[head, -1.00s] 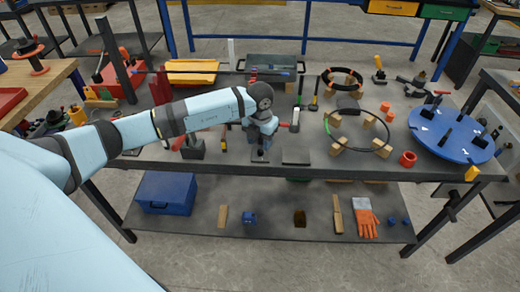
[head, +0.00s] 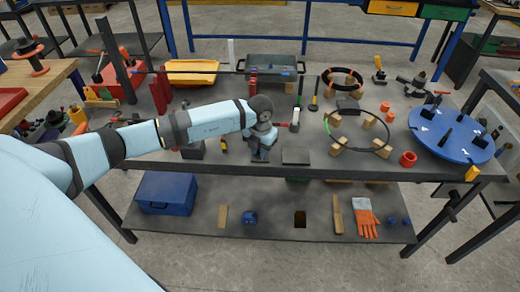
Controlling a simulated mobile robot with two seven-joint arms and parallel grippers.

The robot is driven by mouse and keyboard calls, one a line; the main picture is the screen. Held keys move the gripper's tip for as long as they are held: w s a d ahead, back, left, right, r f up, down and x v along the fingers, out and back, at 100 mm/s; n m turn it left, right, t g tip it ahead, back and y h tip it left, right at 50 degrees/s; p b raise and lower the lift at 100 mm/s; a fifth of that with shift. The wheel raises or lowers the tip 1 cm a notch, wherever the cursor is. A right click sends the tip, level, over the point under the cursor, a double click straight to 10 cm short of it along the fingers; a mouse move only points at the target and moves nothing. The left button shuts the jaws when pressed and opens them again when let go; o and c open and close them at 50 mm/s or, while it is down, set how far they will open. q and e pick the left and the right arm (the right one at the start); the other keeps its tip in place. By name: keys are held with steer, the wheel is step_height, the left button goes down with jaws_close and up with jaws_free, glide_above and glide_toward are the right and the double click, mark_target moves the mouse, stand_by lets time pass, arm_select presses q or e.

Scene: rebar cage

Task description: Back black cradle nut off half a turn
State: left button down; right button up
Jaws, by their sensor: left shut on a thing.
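My left gripper (head: 260,156) points down at the front middle of the grey workbench (head: 230,166). It is shut on a small dark thing at the bench top, which fits the black cradle nut. The hand and fingers hide most of the nut and its cradle, so its thread and angle cannot be made out. A dark flat plate (head: 296,156) lies just right of the gripper. My right gripper is not in view.
Behind the hand, a long dark bar (head: 205,72) runs by red uprights (head: 158,97). To the right are a black ring (head: 384,150) on wooden blocks, a red collar (head: 408,159) and a blue disc (head: 450,135).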

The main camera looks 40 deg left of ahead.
arm_select(q)
steer(key=shift+n, duration=0.3)
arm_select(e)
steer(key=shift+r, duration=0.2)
arm_select(q)
steer(key=shift+r+n+p, duration=0.1)
steer(key=shift+n+p, duration=0.3)
steer(key=shift+n, duration=0.2)
steer(key=n+p, duration=0.2)
steer(key=n, duration=0.3)
steer(key=shift+w+d, duration=0.1)
steer(key=n+p, duration=0.1)
steer(key=n, duration=0.1)
steer(key=shift+n, duration=0.4)
steer(key=n+p, duration=0.1)
steer(key=n, duration=0.2)
steer(key=shift+w+p, duration=0.1)
steer(key=shift+p, duration=0.3)
steer(key=shift+n, duration=0.5)
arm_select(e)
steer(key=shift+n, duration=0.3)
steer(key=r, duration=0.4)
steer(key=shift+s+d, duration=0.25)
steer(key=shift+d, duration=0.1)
arm_select(q)
steer(key=shift+p, duration=0.3)
